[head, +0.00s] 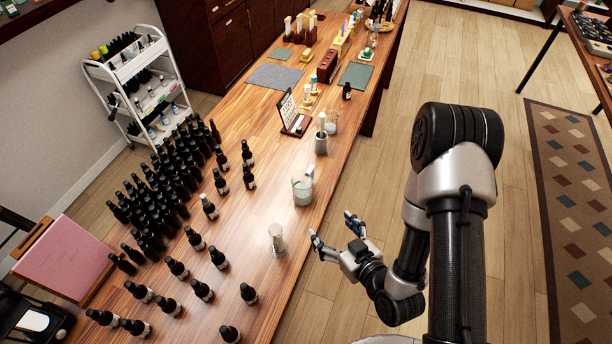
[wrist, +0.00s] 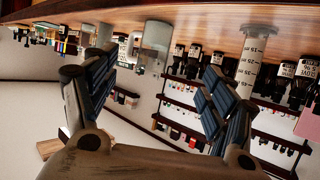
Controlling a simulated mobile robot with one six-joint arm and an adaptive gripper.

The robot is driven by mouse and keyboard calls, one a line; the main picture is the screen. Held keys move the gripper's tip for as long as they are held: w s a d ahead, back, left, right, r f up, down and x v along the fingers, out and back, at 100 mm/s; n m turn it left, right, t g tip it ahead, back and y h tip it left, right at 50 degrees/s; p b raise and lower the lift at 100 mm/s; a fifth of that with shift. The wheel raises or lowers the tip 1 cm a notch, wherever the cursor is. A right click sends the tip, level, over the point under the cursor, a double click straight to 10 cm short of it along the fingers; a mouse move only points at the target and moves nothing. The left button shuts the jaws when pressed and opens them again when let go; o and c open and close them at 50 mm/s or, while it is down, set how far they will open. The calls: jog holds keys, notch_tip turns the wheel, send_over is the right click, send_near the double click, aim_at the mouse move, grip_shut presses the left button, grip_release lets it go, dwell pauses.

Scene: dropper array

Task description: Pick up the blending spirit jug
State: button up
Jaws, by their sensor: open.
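The blending spirit jug appears to be the clear, greyish jug with a handle (head: 302,192), standing upright near the table's right edge. In the wrist view, a translucent vessel that looks like this jug (wrist: 155,40) shows between and beyond the fingers, in an upside-down picture. My gripper (head: 333,229) is open and empty, to the lower right of the jug and apart from it, beside the table edge. Its spread fingers also show in the wrist view (wrist: 160,72). No label is readable on the jug.
A clear graduated cylinder (head: 277,240) stands nearer on the table, close to the left fingertip in the picture. Many dark dropper bottles (head: 155,190) fill the left side. Bare wood surrounds the jug.

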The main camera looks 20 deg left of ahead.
aim_at(308, 199)
jog(key=b+x, duration=1.1)
jog(key=b, duration=0.3)
jog(key=shift+w+a, duration=0.25)
jog(key=shift+a, duration=0.15)
jog(key=shift+w+d+b+x, duration=0.15)
jog(key=shift+b+x, duration=0.1)
jog(key=shift+x, duration=1.15)
jog(key=shift+w+d+b+x, duration=0.15)
jog(key=shift+b+x, duration=0.1)
jog(key=shift+x, duration=1.1)
jog(key=shift+a+r, duration=0.1)
jog(key=shift+r, duration=0.05)
jog(key=shift+c, duration=0.4)
jog(key=c, duration=1.2)
